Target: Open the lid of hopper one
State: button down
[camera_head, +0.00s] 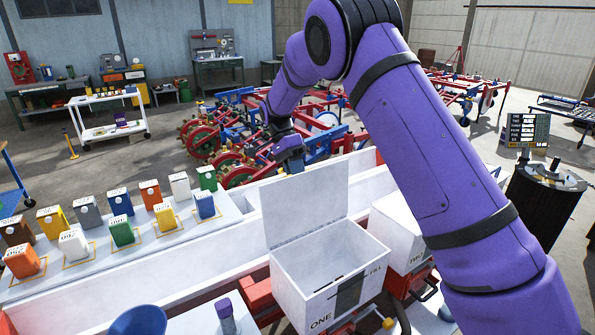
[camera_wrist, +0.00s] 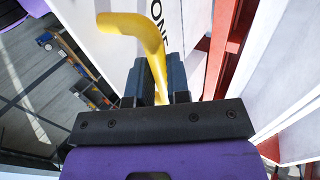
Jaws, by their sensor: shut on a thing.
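Hopper one (camera_head: 315,285) is a white box marked ONE, and its inside shows from above. Its white lid (camera_head: 306,203) stands raised, roughly upright, along the back edge. My gripper (camera_head: 289,158) is at the lid's top edge, partly hidden behind it. In the wrist view, my gripper (camera_wrist: 155,85) is shut on a yellow handle (camera_wrist: 133,25) beside a white panel (camera_wrist: 105,45) with ONE lettering. The handle is hidden in the head view.
Hopper two (camera_head: 397,235) stands to the right, partly hidden by my arm. Several coloured containers (camera_head: 122,230) stand on a white shelf at the left. Red and blue machinery (camera_head: 225,155) is behind the planter. A dark drum (camera_head: 540,210) stands at the right.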

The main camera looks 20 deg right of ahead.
jog(key=shift+w+a+f, duration=0.1)
jog(key=shift+w+f, duration=0.05)
jog(key=shift+f, duration=0.2)
jog(key=c, duration=1.1)
grip_release()
jog(key=shift+r, duration=0.1)
jog(key=shift+w+r, duration=0.1)
jog(key=v, duration=1)
jog(key=shift+w+r, duration=0.2)
jog(key=shift+w, duration=0.1)
